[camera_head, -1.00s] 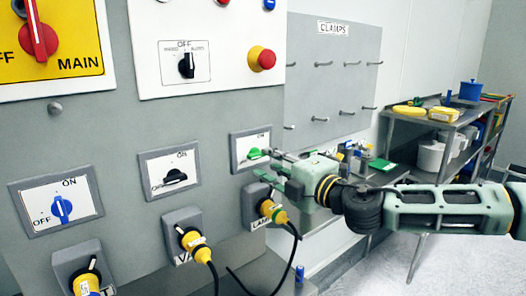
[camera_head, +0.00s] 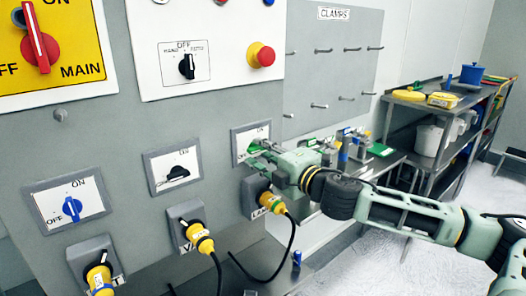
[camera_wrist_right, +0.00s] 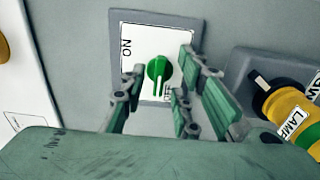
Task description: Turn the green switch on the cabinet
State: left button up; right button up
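The green switch (camera_wrist_right: 158,70) sits on a white plate in a grey frame on the cabinet (camera_head: 110,130). In the head view the green switch (camera_head: 254,148) is partly covered by my right gripper (camera_head: 262,150). In the right wrist view my right gripper (camera_wrist_right: 160,98) is open, its fingers apart on either side of the switch's lower part. The switch stands between the fingertips; I cannot tell whether they touch it. My left gripper is in neither view.
A yellow lamp plug (camera_head: 269,202) with a black cable is just below the switch. A black switch (camera_head: 177,173) and a blue switch (camera_head: 72,207) are to the left. A red emergency button (camera_head: 265,56) is above. A shelf (camera_head: 440,120) stands at the right.

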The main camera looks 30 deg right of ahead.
jog(key=shift+c, duration=0.4)
grip_shut()
